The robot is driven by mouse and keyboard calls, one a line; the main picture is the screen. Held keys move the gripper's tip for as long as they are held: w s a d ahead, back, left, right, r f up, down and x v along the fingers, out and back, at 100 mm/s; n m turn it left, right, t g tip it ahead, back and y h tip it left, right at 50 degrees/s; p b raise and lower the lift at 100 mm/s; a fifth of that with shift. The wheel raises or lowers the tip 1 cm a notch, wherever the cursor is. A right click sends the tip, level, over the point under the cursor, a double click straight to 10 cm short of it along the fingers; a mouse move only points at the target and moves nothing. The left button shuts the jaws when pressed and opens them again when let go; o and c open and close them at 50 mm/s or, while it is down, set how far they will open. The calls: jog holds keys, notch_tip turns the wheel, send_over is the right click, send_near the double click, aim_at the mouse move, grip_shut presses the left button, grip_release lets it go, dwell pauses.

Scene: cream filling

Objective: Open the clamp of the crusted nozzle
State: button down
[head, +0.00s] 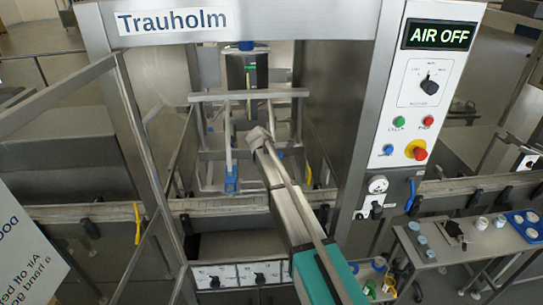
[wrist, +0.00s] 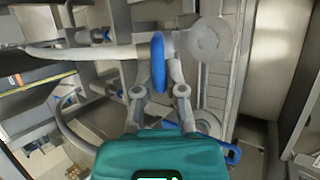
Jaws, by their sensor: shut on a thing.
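In the wrist view, a blue oval clamp part (wrist: 158,62) stands upright where a pale horizontal tube meets a grey fitting. The fingers of my gripper (wrist: 157,76) are closed around this blue part from both sides. The pale tube (wrist: 85,54) runs left from it, and a round grey disc-shaped end (wrist: 208,38) lies to its right. I cannot make out crust on any nozzle. In the head view, my gripper (head: 258,137) is inside the machine frame, and its tips and the held clamp are too small or hidden to tell.
Another blue clamp (head: 231,180) hangs left of my arm. A metal crossbar (head: 250,95) is above my gripper. The open door frame (head: 150,150) stands left, and the control panel (head: 415,120) reading AIR OFF right. A side table (head: 450,240) holds cups and a blue tray.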

jog(key=shift+w+a+r+p, duration=0.3)
jog(key=shift+w+r, duration=0.1)
jog(key=shift+w, duration=0.15)
jog(key=w+a+r+p, duration=0.1)
jog(key=w+r+p, duration=0.1)
jog(key=w, duration=0.6)
jog(key=shift+a+r, duration=0.25)
jog(key=c, duration=0.7)
grip_release()
jog(key=shift+a, duration=0.1)
jog(key=shift+w, duration=0.1)
